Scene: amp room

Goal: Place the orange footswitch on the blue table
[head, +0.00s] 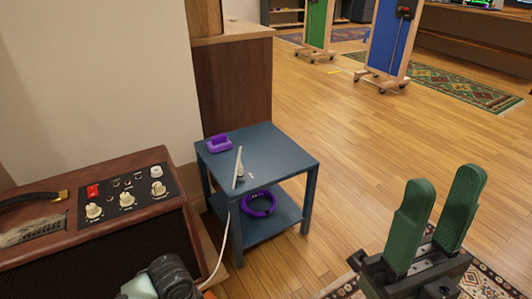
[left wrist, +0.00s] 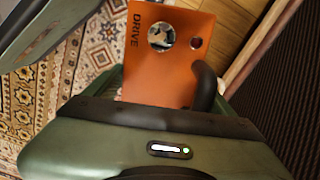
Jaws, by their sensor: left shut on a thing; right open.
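The blue table (head: 285,150) stands in the middle of the head view, beyond my left arm. My right gripper (head: 440,205) is open and empty at the lower right, over the floor.
A purple open holder (head: 219,143) and a thin pale object (head: 239,168) occupy the tabletop's left side; its right side is clear. A purple coil (head: 259,203) lies on the lower shelf. A brown amplifier (head: 100,235) stands at left. A white cable (head: 220,255) hangs between them.

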